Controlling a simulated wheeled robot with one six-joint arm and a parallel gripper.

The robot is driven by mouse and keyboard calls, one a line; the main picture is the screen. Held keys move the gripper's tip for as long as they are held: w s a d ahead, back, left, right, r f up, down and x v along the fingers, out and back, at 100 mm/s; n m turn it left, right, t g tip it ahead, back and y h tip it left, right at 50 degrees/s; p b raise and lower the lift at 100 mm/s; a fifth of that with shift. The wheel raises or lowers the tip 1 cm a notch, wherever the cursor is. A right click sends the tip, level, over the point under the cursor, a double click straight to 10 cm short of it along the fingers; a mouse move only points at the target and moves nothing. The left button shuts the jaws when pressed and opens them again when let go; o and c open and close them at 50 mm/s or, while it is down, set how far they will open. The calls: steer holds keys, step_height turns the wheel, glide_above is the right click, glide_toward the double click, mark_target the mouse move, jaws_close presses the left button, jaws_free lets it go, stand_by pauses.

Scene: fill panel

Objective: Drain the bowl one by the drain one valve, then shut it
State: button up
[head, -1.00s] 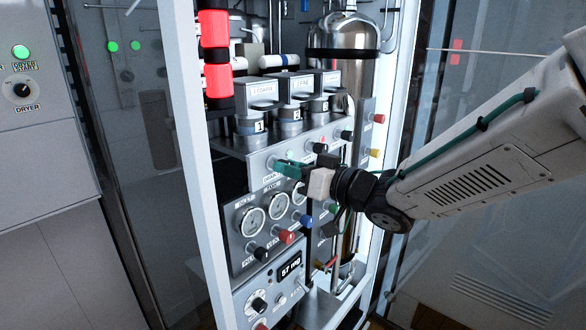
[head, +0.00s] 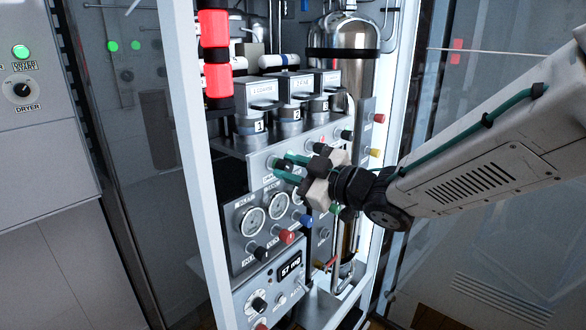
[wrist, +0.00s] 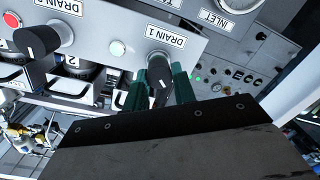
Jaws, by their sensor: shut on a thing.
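The drain one valve is a black knob (wrist: 159,70) beside its DRAIN 1 label in the wrist view. My gripper (wrist: 158,88) has its two green fingers on either side of the knob, shut on it. In the head view my gripper (head: 283,169) reaches the panel below the bowls, and its fingers hide most of the knob. Bowl one (head: 250,126) is the leftmost numbered bowl, under the lid marked 1 COARSE. Its liquid level cannot be made out.
Gauges (head: 253,221) and coloured knobs sit just below my gripper. The white cabinet post (head: 190,150) stands at the left. A steel cylinder (head: 343,75) stands behind.

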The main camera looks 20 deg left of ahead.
steer(key=n, duration=0.5)
steer(key=shift+s, duration=0.1)
steer(key=shift+a+n, duration=0.1)
steer(key=shift+n, duration=2.3)
steer(key=o, duration=1)
steer(key=shift+s+a, duration=0.1)
